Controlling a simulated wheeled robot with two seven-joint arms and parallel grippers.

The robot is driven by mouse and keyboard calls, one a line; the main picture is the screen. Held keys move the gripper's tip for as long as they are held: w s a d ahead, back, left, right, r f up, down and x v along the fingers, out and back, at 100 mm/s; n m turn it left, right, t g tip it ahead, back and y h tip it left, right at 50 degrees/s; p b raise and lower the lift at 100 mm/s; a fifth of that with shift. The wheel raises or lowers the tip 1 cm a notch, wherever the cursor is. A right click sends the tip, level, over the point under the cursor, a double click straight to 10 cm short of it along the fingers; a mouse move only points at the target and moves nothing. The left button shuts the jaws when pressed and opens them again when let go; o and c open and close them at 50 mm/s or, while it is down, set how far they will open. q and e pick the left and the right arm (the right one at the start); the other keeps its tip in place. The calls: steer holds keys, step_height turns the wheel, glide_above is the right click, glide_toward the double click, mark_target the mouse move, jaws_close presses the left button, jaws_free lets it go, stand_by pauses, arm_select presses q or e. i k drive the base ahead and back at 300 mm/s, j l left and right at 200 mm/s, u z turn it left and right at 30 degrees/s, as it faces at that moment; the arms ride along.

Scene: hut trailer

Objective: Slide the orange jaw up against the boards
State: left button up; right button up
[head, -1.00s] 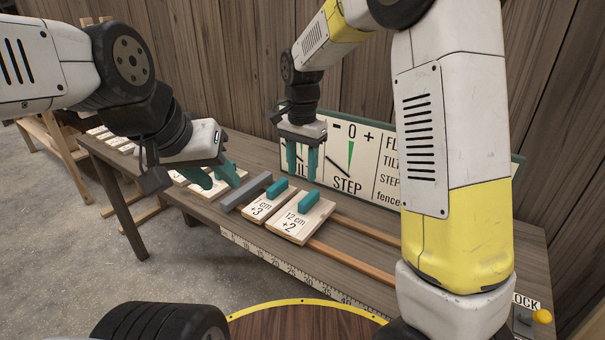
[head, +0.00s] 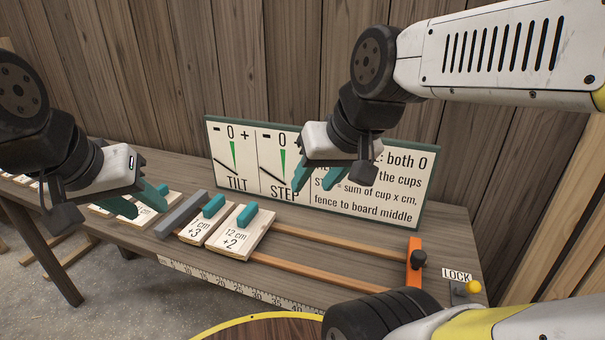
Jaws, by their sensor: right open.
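The orange jaw (head: 414,262) has a black knob and stands at the right end of two orange rails on the bench. Two wooden boards with teal grips, a "+3" board (head: 193,235) and a "12 cm +2" board (head: 235,241), lie at the left of the rails, well apart from the jaw. The "+3" board is beside a grey fence bar (head: 181,214). My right gripper (head: 332,198) is open and empty, above the bench before the sign, left of the jaw. My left gripper (head: 140,205) has its teal fingers apart, low over a board left of the fence.
A sign (head: 222,140) with TILT and STEP dials stands at the back of the bench. A LOCK lever with a yellow knob (head: 474,287) is at the right end. A ruler strip (head: 230,284) runs along the front edge. The rails between boards and jaw are clear.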

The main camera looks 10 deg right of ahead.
mark_target(417, 258)
steer(key=k+z, duration=0.1)
steer(key=z, duration=1.55)
steer(key=j+u, duration=0.15)
steer(key=j, duration=0.15)
steer(key=i, duration=0.05)
